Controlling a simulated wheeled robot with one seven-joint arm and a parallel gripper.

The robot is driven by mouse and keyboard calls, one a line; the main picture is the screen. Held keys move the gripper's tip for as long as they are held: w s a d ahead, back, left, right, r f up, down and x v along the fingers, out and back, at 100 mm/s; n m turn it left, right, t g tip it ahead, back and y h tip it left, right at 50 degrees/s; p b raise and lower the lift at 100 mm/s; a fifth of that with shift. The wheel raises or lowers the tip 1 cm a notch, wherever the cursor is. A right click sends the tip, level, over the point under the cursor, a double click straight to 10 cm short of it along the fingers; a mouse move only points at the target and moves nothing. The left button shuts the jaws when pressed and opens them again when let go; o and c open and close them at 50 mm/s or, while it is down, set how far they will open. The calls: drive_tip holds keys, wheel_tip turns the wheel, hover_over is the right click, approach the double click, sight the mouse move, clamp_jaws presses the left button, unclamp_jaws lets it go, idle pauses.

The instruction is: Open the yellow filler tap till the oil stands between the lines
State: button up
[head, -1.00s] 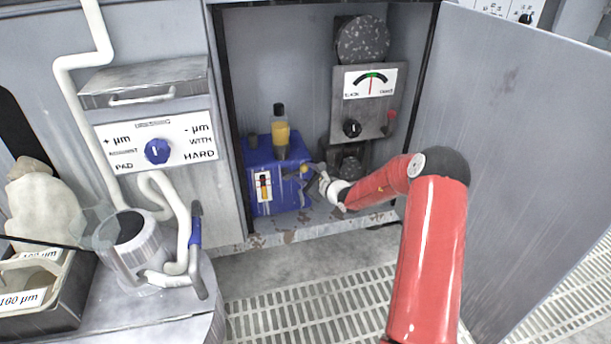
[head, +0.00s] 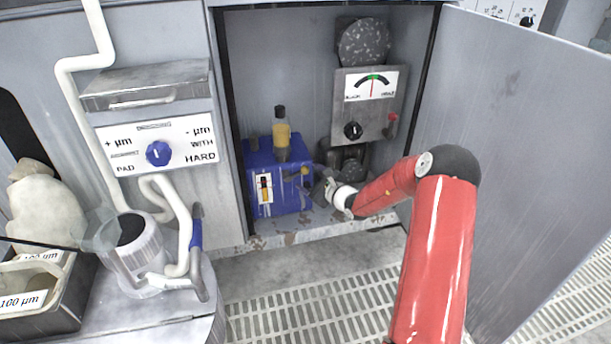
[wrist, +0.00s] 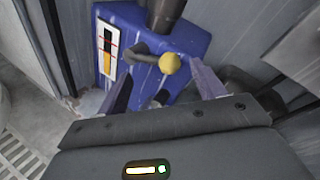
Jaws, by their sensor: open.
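The blue oil tank (head: 289,201) stands on the floor of the open cabinet. A bottle of amber oil (head: 281,134) stands upright on top of it. The yellow tap knob (head: 304,171) is on the tank's right part, and shows in the wrist view (wrist: 169,63) at the end of a grey lever. The sight gauge (wrist: 106,50) on the tank front has red marks and an amber column; I cannot tell the exact level against the lines. My gripper (wrist: 162,90) is open and empty, its fingers apart just short of the knob; in the head view it is right of the tank.
The cabinet door (head: 520,150) stands open at right. A dial panel (head: 371,102) with a black knob is above and right of the tank. A pipe and fittings sit right of the tank. A bench with a lidded cup (head: 140,255) and trays is at left. Grated floor lies in front.

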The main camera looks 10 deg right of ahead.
drive_tip(key=v, duration=0.4)
drive_tip(key=shift+s+d+r, duration=0.1)
drive_tip(key=shift+s, duration=0.3)
